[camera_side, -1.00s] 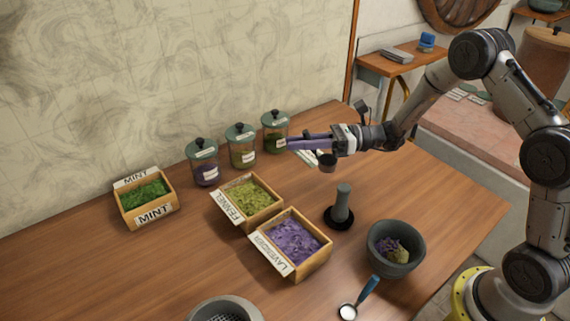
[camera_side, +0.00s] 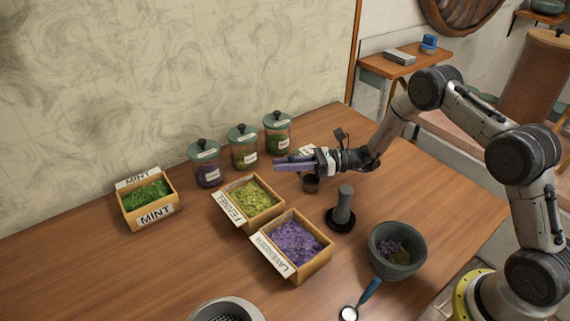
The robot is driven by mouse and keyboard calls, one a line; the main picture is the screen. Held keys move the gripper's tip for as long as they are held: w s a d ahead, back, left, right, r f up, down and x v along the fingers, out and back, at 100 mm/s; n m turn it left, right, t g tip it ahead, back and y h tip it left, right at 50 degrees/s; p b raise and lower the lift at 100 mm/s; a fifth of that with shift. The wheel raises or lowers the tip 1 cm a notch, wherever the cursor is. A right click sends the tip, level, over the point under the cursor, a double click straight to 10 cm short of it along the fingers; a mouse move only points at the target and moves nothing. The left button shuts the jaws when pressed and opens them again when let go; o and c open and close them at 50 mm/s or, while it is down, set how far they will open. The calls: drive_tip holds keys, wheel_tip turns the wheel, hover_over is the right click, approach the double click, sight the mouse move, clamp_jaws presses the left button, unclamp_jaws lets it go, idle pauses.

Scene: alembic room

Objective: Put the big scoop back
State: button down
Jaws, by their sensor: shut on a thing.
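My gripper (camera_side: 294,163) is low over the back right of the table, its purple fingers pointing left, in front of the lidded jars. It is shut on the scoop, whose small dark cup (camera_side: 310,184) shows just below the fingers. The cup is near the tabletop; I cannot tell whether it touches. The scoop's handle is hidden by the gripper. A second scoop, with a blue handle (camera_side: 370,289) and a pale round bowl, lies at the front edge of the table by the mortar.
Behind and left stand three jars (camera_side: 244,153). Open boxes of mint (camera_side: 153,214), fennel (camera_side: 266,218) and lavender (camera_side: 319,264) are to the left and front. A pestle (camera_side: 343,205) stands upright near the mortar (camera_side: 383,265). A grey bowl (camera_side: 196,310) is at the front.

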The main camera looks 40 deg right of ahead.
drive_tip(key=shift+f, duration=0.15)
drive_tip(key=c, duration=0.8)
unclamp_jaws()
